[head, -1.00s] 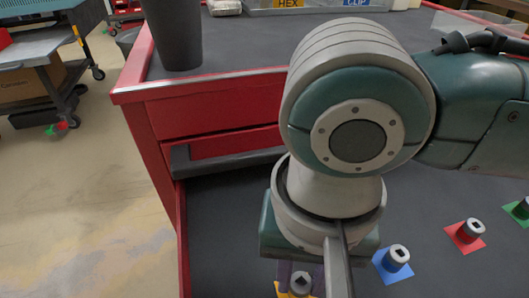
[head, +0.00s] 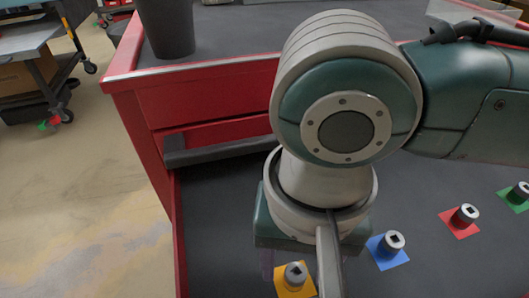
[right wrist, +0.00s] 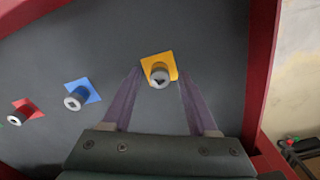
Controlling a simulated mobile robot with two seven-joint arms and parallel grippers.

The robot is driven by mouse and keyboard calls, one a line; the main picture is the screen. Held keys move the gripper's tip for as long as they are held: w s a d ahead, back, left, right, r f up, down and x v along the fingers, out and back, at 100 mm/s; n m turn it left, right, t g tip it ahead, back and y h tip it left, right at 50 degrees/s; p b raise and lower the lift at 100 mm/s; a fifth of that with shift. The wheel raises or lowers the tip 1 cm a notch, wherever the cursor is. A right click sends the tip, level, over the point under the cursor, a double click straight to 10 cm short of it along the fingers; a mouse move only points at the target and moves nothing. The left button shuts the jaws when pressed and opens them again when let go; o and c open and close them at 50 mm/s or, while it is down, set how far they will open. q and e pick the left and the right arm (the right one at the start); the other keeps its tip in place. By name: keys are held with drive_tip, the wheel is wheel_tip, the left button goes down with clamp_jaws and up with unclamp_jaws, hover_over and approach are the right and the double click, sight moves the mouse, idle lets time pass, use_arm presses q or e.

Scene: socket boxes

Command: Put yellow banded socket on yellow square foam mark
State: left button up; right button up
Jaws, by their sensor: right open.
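The yellow banded socket (head: 295,271) is a short grey metal socket with a dark square hole on top. It stands on the yellow square foam mark (head: 309,289) in the drawer. In the right wrist view the socket (right wrist: 159,76) covers the lower middle of the yellow mark (right wrist: 153,60). Its yellow band is hard to make out. My right gripper (right wrist: 159,72) is open, with a purple finger on each side of the socket and gaps between. In the head view my right arm hides most of its fingers. My left gripper is not in view.
Similar sockets stand on a blue mark (head: 375,254), a red mark (head: 447,224) and a green mark (head: 508,200) to the right. The red cabinet (head: 210,105) rises behind the dark drawer floor (head: 215,225). A dark bin (head: 165,28) stands on its top.

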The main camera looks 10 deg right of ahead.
sight(296, 272)
drive_tip(key=s+a+r+n+y+p, duration=0.1)
drive_tip(key=a+r+p, duration=0.15)
drive_tip(key=r, duration=0.35)
drive_tip(key=s+a+r+n+y+p, duration=0.1)
drive_tip(key=r+p, duration=0.2)
drive_tip(key=r, duration=0.2)
drive_tip(key=s+d+f+n+t+h, duration=0.1)
drive_tip(key=s+d+n, duration=0.1)
drive_tip(key=d, duration=0.5)
drive_tip(key=s+d+f+n+t, duration=0.2)
drive_tip(key=s+d, duration=0.2)
drive_tip(key=d, duration=0.3)
drive_tip(key=shift+t+h, duration=0.3)
drive_tip(key=shift+h, duration=0.1)
